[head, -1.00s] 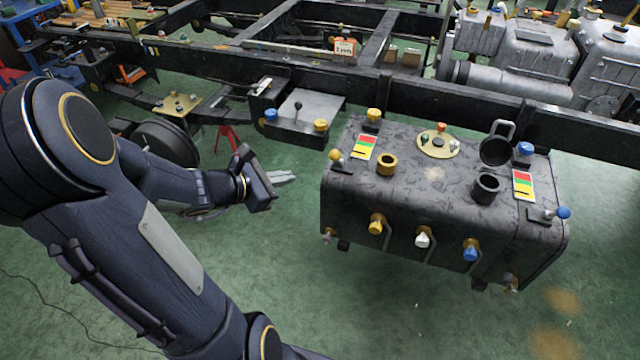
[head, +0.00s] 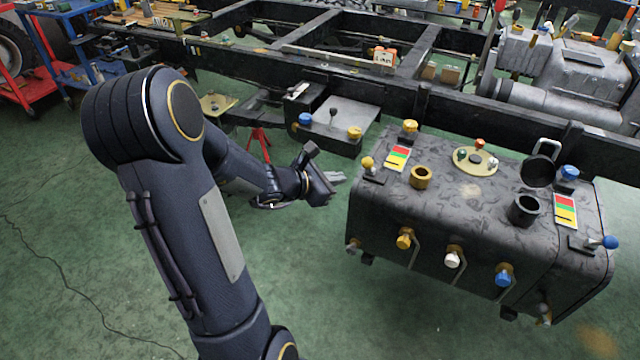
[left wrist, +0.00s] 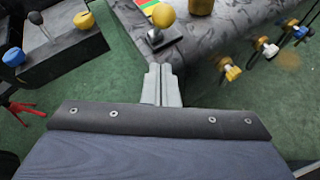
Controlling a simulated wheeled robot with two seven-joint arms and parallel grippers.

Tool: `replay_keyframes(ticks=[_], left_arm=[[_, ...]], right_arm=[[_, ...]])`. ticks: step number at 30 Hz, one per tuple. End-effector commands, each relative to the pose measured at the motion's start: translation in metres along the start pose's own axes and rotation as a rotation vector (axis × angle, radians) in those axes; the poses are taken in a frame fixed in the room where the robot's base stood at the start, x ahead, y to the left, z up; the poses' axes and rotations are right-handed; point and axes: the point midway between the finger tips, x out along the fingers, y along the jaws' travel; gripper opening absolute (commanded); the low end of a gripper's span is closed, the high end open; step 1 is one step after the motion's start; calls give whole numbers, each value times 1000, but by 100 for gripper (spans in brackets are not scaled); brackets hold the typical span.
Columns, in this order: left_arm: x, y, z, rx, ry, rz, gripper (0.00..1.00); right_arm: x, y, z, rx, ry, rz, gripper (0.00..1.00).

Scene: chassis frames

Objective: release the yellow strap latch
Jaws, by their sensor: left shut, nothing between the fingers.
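A yellow ball knob on a small dark base (head: 367,163), which looks like the yellow strap latch, sits at the left end of the dark tank's top (head: 470,205). In the left wrist view the knob (left wrist: 162,15) is straight beyond my fingertips, on its dark base. My left gripper (head: 338,176) is shut and empty, just left of the tank's left end, its fingers pointing toward the tank. Its closed fingers also show in the left wrist view (left wrist: 162,86), with a visible gap to the knob. My right gripper is not in view.
The tank also carries a brass filler neck (head: 420,178), a black open neck (head: 523,210), a blue ball knob (head: 610,242) and several front taps. A dark box (head: 340,122) with blue and yellow caps stands behind my gripper. The green floor left of the tank is clear.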

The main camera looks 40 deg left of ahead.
Motion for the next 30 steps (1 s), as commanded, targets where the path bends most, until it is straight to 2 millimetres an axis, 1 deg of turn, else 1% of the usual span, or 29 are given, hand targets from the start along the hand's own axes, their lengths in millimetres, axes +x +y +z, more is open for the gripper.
replay_keyframes(ticks=[1, 4, 10, 23, 26, 30], left_arm=[[12, -2, -2, 2, -1, -5, 0], [22, -1, 14, 4, -4, -4, 0], [34, 0, 27, 2, -2, -1, 0], [36, 0, 29, 1, 0, -1, 0], [36, 0, 31, -1, 5, -3, 0], [34, 2, 36, -13, 28, -13, 0]], right_arm=[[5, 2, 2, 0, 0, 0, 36], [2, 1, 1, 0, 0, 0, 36], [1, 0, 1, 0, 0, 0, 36], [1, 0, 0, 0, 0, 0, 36], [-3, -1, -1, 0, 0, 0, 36], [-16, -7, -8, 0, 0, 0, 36]])
